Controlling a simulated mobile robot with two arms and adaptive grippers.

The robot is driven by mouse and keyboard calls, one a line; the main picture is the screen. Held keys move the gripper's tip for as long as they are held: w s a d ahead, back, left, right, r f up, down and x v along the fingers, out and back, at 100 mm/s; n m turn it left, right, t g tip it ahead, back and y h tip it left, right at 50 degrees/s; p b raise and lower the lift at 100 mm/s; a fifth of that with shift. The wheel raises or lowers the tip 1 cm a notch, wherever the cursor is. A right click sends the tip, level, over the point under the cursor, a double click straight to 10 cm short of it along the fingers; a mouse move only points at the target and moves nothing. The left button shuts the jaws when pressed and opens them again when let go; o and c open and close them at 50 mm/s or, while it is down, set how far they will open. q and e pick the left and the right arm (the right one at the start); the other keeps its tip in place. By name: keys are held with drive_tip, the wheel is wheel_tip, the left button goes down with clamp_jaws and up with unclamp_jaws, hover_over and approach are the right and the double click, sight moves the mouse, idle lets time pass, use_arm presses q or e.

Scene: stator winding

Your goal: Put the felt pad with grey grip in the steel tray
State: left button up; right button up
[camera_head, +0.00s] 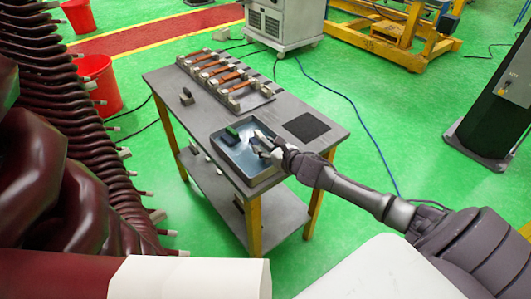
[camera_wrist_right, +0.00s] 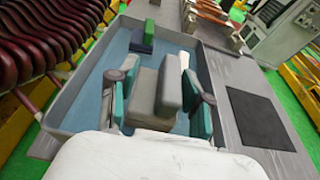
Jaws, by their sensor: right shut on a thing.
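The steel tray (camera_head: 247,177) is a shallow open tray with a bluish floor near the front of the workbench. My right gripper (camera_head: 262,143) is over the tray's inside, pointing down into it. In the right wrist view its teal-padded fingers (camera_wrist_right: 162,98) are shut on the felt pad with grey grip (camera_wrist_right: 169,88), a grey block shape between them. The tray wall (camera_wrist_right: 93,57) surrounds this in the wrist view. Whether the pad touches the tray floor I cannot tell. My left gripper is not in view.
A green and blue block (camera_head: 232,133) lies in the tray's far corner. A dark mat (camera_head: 306,127) is right of the tray. A small dark block with a grip (camera_head: 186,97) stands at the bench's left.

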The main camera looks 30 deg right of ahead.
wheel_tip(320, 180, down, 3)
drive_tip(key=shift+r, duration=0.1)
drive_tip(key=shift+f+p, duration=0.3)
drive_tip(key=shift+f, duration=0.3)
drive_tip(key=o, duration=1.3)
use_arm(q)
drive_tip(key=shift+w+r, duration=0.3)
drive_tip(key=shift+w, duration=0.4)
use_arm(e)
drive_tip(key=shift+r, duration=0.1)
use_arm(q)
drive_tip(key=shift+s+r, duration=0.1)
use_arm(e)
drive_tip(key=shift+r, duration=0.1)
